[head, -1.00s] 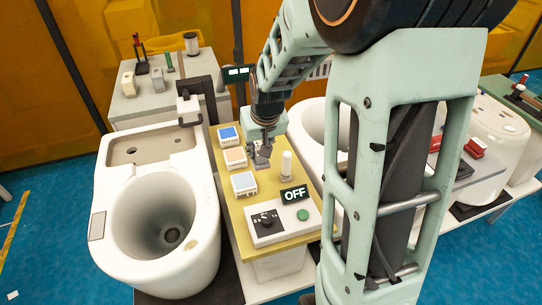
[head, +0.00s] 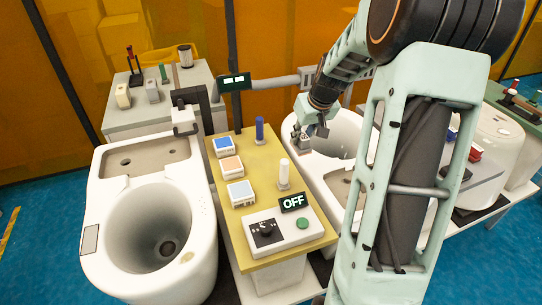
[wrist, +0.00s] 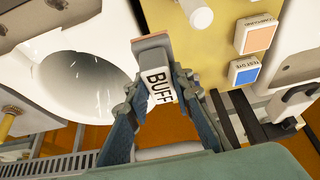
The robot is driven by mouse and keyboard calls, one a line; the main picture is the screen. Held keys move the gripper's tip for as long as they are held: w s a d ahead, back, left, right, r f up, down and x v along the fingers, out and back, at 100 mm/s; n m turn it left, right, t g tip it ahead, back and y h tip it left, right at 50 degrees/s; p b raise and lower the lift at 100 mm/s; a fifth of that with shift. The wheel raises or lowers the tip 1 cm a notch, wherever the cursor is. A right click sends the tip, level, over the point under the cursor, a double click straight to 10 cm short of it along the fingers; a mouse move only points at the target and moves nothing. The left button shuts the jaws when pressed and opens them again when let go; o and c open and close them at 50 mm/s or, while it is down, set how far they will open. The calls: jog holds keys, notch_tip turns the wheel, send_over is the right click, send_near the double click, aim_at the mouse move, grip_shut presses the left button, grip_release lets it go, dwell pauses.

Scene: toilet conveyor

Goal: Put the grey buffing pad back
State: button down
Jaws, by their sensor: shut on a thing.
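My gripper (head: 301,142) is shut on a small block, held over the left edge of the white toilet bowl (head: 340,128) right of the yellow bench. In the wrist view my gripper (wrist: 152,92) clasps the buffing pad (wrist: 158,86) from both sides. It has a white body with black "BUFF" lettering and a brownish-grey face at the end away from the palm. In the head view it is small and partly hidden by the fingers. The bowl (wrist: 65,75) lies left of the pad in the wrist view.
The yellow bench (head: 240,212) carries blue and orange-topped boxes, a blue post (head: 260,129), a white post (head: 284,175) and a control box (head: 285,232) by an "OFF" display. Another toilet (head: 150,190) stands left. A grey table (head: 180,110) behind holds several small items.

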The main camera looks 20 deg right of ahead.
jog(key=w+a+f, duration=0.2)
jog(key=w, duration=0.1)
jog(key=w+a+f+p, duration=0.1)
jog(key=w+a+f, duration=0.1)
jog(key=f, duration=0.1)
jog(key=w+a+f, duration=0.2)
jog(key=w, duration=0.1)
jog(key=shift+w+f+p, duration=0.3)
jog(key=shift+f+p, duration=0.1)
jog(key=shift+w+a+f, duration=0.15)
jog(key=shift+f, duration=0.2)
jog(key=shift+w+a+f, duration=0.1)
jog(key=shift+f, duration=0.25)
jog(key=shift+f+p, duration=0.45)
jog(key=shift+f, duration=0.8)
jog(key=shift+f, duration=0.1)
jog(key=c, duration=2.2)
grip_release()
jog(key=shift+f, duration=0.15)
jog(key=o, duration=0.5)
